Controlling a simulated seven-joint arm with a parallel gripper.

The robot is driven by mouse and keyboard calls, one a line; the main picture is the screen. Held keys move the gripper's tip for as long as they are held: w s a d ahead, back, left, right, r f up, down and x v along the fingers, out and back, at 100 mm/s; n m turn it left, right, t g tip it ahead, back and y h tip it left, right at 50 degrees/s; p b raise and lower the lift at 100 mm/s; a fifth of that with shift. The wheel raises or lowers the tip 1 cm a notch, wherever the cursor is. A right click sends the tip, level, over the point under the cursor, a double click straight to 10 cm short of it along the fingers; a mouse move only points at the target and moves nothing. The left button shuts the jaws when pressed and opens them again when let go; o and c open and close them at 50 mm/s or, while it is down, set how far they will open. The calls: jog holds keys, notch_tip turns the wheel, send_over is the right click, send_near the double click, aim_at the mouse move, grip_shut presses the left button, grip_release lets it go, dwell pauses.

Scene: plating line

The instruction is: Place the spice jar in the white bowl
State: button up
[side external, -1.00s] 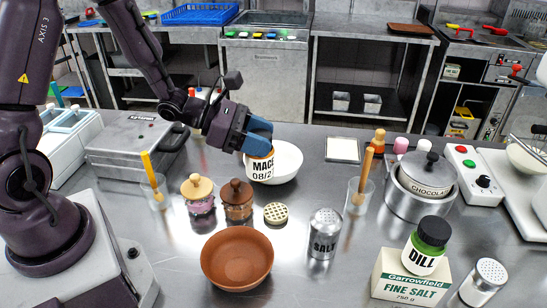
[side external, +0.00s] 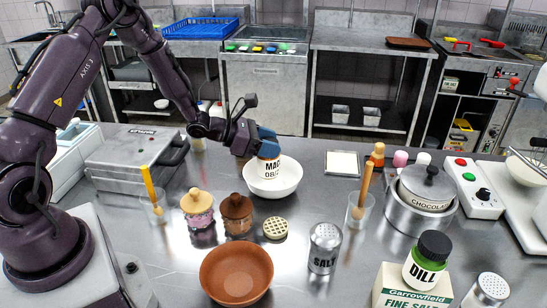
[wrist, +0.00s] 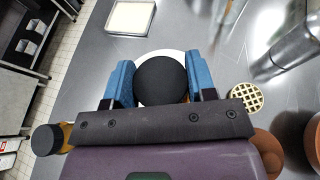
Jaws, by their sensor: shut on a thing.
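The spice jar (side external: 269,168), white with an orange band and a label starting "MAC", is held by my gripper (side external: 266,146) in the side view. My gripper's blue fingers are shut on its upper part. The white bowl (side external: 275,188) stands on the steel table, and the jar is seen over the bowl's opening. I cannot tell whether it touches the bowl's inside. In the wrist view the jar's round black lid (wrist: 162,80) sits between the blue fingers, with a little of the white bowl's rim (wrist: 142,57) showing behind it.
A lattice disc (side external: 275,228), a brown lidded jar (side external: 237,214) and a terracotta bowl (side external: 237,275) stand in front of the white bowl. A salt shaker (side external: 324,250) and a glass with a wooden utensil (side external: 360,208) stand to the right. A pale square tile (side external: 342,163) lies behind right.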

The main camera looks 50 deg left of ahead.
jog(key=shift+w+a+f, duration=0.1)
jog(key=shift+w+f, duration=0.45)
jog(key=shift+f, duration=0.1)
jog(key=shift+w+f, duration=0.15)
jog(key=shift+f, duration=0.75)
jog(key=shift+w+f, duration=0.1)
jog(key=shift+f, duration=0.8)
jog(key=shift+f, duration=0.15)
jog(key=o, duration=1.1)
